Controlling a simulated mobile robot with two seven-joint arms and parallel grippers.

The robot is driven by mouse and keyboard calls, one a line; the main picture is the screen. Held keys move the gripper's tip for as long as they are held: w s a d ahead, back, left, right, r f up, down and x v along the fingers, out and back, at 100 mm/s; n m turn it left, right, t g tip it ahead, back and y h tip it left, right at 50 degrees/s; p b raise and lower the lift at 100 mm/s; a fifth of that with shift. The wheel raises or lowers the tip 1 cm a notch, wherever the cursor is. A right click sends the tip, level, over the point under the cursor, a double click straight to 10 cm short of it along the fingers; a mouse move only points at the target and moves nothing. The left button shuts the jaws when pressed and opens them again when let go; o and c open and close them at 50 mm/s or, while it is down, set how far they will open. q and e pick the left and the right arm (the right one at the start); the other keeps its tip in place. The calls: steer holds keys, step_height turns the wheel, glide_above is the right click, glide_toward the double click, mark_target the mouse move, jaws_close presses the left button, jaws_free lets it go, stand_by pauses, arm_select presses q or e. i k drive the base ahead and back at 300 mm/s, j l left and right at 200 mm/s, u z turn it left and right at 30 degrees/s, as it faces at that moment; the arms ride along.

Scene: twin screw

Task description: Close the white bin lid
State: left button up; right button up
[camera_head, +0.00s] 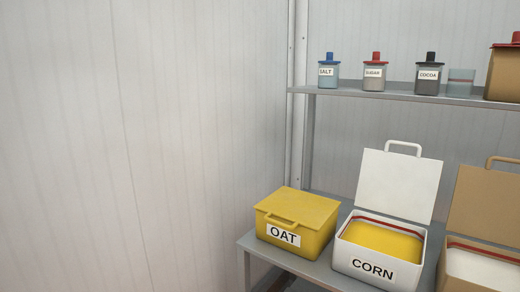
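The white bin (345,263) labelled CORN stands on the lower shelf, with yellow contents inside up near its rim. Its white lid (398,184) stands open and nearly upright at the back edge, with a white handle (404,146) at the top. A red line runs around the inside of the bin's rim. Neither of my grippers is in the head view.
A yellow bin (290,218) labelled OAT stands shut to the left. A tan bin (487,212) with its lid up stands close on the right, partly cut off. An upper shelf (400,94) holds jars labelled SALT, SUGAR and COCOA.

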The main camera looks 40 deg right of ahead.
mark_target(404, 187)
steer(key=z, duration=2)
steer(key=i+l, duration=0.15)
steer(key=i+u, duration=0.05)
steer(key=i, duration=0.05)
